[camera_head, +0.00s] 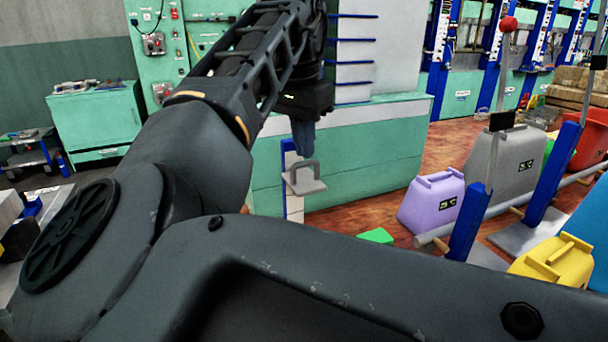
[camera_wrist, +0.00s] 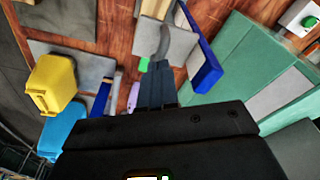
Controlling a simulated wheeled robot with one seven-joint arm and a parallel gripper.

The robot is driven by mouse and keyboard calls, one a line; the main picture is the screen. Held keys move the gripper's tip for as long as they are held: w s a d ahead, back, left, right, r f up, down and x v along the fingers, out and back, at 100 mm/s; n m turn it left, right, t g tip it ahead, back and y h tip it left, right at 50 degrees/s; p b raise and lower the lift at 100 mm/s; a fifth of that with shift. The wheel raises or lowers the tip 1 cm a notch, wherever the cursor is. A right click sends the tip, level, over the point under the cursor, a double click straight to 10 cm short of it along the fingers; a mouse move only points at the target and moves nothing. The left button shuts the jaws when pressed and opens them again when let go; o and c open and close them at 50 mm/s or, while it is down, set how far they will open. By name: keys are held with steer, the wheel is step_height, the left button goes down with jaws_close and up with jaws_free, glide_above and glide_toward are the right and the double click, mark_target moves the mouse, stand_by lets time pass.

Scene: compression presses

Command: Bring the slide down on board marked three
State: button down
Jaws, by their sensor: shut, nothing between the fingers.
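A narrow upright board (camera_head: 294,207), white with blue edging, stands in front of the green press base. A grey slide with a loop handle (camera_head: 306,180) is on it, partway up. No number on this board is readable. My gripper (camera_head: 304,152) points down just above the handle, its fingers together and empty; I cannot tell whether they touch it. In the wrist view the closed fingers (camera_wrist: 158,80) show beside the grey curved handle (camera_wrist: 164,42), with the blue edge of the board (camera_wrist: 209,72) to the right. My arm hides much of the head view.
A purple weight (camera_head: 432,203), a grey weight (camera_head: 500,165) and a yellow weight (camera_head: 553,260) stand to the right. Blue posts (camera_head: 468,225) carry a grey rail there. A green block (camera_head: 376,236) lies on the floor. The green press (camera_head: 375,160) stands behind the board.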

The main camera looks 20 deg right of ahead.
steer(key=shift+f, duration=0.25)
